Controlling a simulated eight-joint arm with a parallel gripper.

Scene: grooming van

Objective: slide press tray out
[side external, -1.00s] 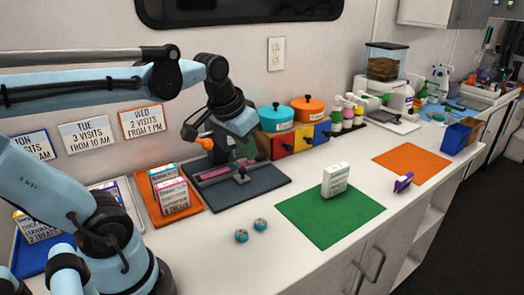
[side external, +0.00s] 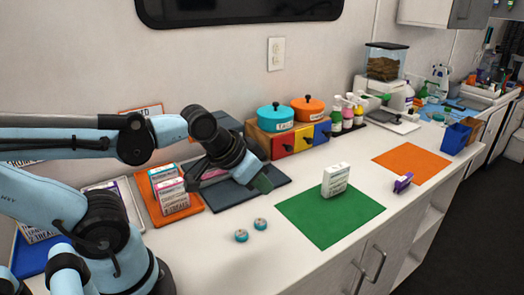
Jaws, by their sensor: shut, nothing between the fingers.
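The press stands against the wall on a dark grey base plate (side external: 232,196). My arm covers most of it; the top of its dark body (side external: 227,121) shows behind the arm. A pink strip (side external: 214,173) shows in the press beside my wrist; the rest of the press tray and its front knob are hidden. My gripper (side external: 263,185) is shut and empty, tilted down to the right over the front right part of the base plate. I cannot tell whether it touches the tray or the plate.
Left of the press, an orange tray (side external: 190,216) holds small boxes. A green mat (side external: 318,226) with a white box (side external: 335,181) lies to the right. Colored drawers (side external: 300,137) with pots stand behind. The counter between tins and mat is clear.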

